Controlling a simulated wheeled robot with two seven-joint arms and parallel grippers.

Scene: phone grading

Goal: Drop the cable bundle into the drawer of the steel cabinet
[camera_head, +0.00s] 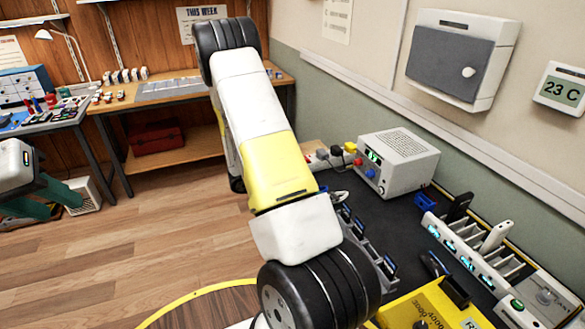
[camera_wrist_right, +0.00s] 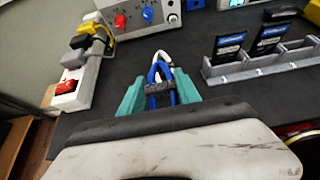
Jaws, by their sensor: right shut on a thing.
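In the right wrist view, the cable bundle (camera_wrist_right: 160,82) is a blue loop with a dark tie and a whitish end. My right gripper (camera_wrist_right: 160,95) is shut on it, with one teal finger on each side, over the dark bench mat. In the head view the right arm hides this gripper. A pale loop of the bundle (camera_head: 340,195) shows beside the arm there. My left gripper (camera_head: 65,205) is at the left edge of the head view, partly cut off, its teal fingers apart and empty. I cannot make out the steel cabinet or its drawer.
On the dark bench are a power supply (camera_head: 398,162), a power strip (camera_wrist_right: 78,85), a grey rack holding phones (camera_wrist_right: 262,62), a white charging dock (camera_head: 470,258) and a yellow tray (camera_head: 405,308). A wooden workbench (camera_head: 190,90) stands at the back. The wooden floor between is open.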

